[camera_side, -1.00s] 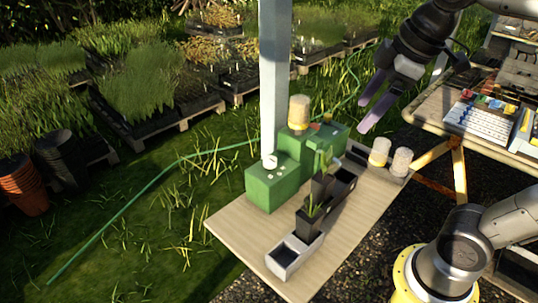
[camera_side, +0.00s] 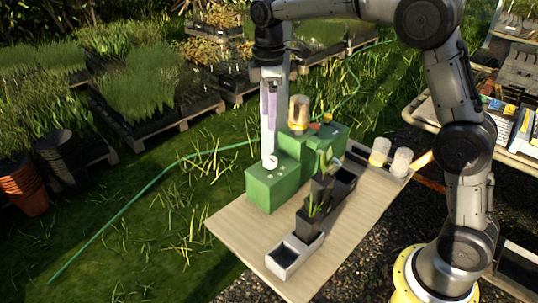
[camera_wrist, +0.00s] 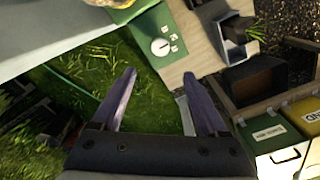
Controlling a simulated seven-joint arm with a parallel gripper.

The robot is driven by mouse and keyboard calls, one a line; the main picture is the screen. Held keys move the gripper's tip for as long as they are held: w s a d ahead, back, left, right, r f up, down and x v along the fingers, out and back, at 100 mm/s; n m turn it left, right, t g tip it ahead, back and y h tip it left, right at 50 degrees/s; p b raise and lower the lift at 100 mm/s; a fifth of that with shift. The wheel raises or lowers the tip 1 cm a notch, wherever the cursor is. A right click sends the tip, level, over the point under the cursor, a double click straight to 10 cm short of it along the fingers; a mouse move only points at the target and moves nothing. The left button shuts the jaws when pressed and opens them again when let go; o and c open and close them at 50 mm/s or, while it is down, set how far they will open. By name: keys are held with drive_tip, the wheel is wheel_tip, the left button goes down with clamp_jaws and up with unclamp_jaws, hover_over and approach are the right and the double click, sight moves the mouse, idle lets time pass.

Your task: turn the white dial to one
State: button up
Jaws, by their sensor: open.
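The white dial (camera_side: 270,161) sits on top of the low front part of the green box (camera_side: 272,190), with several pale marks around it. The dial also shows in the wrist view (camera_wrist: 160,47), with small white label patches on its right; they are too small to read. My gripper (camera_side: 268,112) points down above the dial, apart from it, in front of the grey post. In the wrist view its two purple fingers (camera_wrist: 166,88) are spread with nothing between them, and the dial lies beyond the fingertips.
A grey post (camera_side: 269,135) rises close to the dial. Dark pots with plants (camera_side: 318,195) and a grey tray (camera_side: 293,256) stand to the right and front. Two pale cups (camera_side: 380,152) stand at the table's (camera_side: 232,225) far right.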

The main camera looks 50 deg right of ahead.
sight(269, 159)
wheel_tip(269, 159, down, 13)
drive_tip(key=shift+f, duration=0.1)
idle(0.3)
clamp_jaws()
idle(0.4)
